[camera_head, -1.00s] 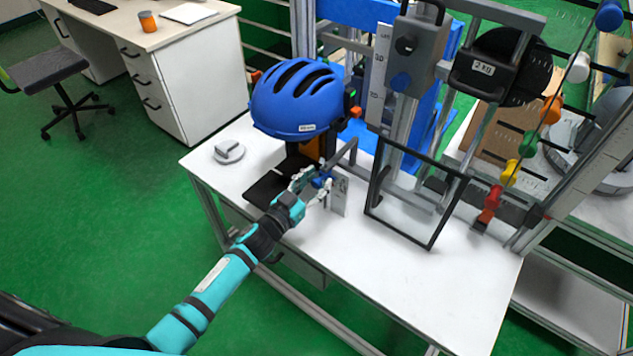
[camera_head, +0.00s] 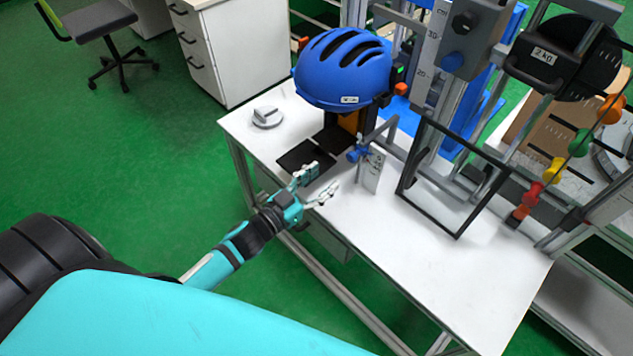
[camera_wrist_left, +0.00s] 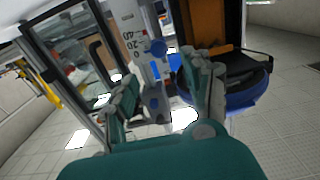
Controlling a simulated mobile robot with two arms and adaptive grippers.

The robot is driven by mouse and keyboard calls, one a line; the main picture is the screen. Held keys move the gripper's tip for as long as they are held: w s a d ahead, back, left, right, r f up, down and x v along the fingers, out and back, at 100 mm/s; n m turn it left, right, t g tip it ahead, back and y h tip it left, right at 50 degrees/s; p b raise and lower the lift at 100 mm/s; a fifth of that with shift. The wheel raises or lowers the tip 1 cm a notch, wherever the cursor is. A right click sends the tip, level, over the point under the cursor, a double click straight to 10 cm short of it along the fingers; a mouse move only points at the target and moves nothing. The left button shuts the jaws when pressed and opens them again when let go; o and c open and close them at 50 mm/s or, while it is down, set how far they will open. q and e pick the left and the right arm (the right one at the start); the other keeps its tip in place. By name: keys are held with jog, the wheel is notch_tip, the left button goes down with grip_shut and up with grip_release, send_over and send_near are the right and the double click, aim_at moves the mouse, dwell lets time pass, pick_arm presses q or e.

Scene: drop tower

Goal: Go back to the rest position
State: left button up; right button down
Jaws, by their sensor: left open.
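My left gripper (camera_head: 318,187) is open and empty at the front edge of the white table (camera_head: 420,270) in the head view. Its fingers are spread, and it is apart from the small upright plate with a blue knob (camera_head: 358,154) just beyond it. In the left wrist view, the two fingers of the gripper (camera_wrist_left: 165,92) stand apart, and the blue knob (camera_wrist_left: 158,48) shows between and beyond them. My right gripper is not in view.
A blue helmet (camera_head: 342,70) sits on a stand on the table. A black frame (camera_head: 440,190) and the drop tower's 2 kg weight (camera_head: 565,58) stand to the right. A grey disc (camera_head: 267,117) lies at the left corner.

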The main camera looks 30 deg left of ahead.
pick_arm(q)
jog(key=shift+s+a, duration=0.25)
jog(key=shift+s, duration=0.25)
jog(key=a+f+g+y, duration=0.1)
jog(key=f, duration=0.3)
jog(key=s+f+n+g+y, duration=0.1)
jog(key=f, duration=0.4)
jog(key=s+a+f+y, duration=0.1)
jog(key=f, duration=0.3)
jog(key=shift+s+a+f+n+g, duration=0.25)
jog(key=shift+a+n+g, duration=0.05)
jog(key=shift+a+g, duration=0.1)
jog(key=s+a+f+g+y, duration=0.1)
jog(key=s+f+g, duration=0.1)
jog(key=s+f, duration=0.45)
jog(key=s+a+f+g+y, duration=0.1)
jog(key=s+f+g, duration=0.2)
jog(key=f, duration=0.7)
jog(key=s+d+f+g, duration=0.1)
jog(key=s+f+g, duration=0.1)
jog(key=s+f, duration=0.3)
jog(key=s+f+g, duration=0.3)
jog(key=s+f, duration=0.2)
jog(key=s, duration=0.8)
jog(key=s+d+f+g+y, duration=0.1)
jog(key=s+f+g, duration=0.2)
jog(key=s, duration=0.7)
notch_tip(320, 180, down, 2)
jog(key=shift+d+f, duration=0.25)
jog(key=shift+d, duration=0.05)
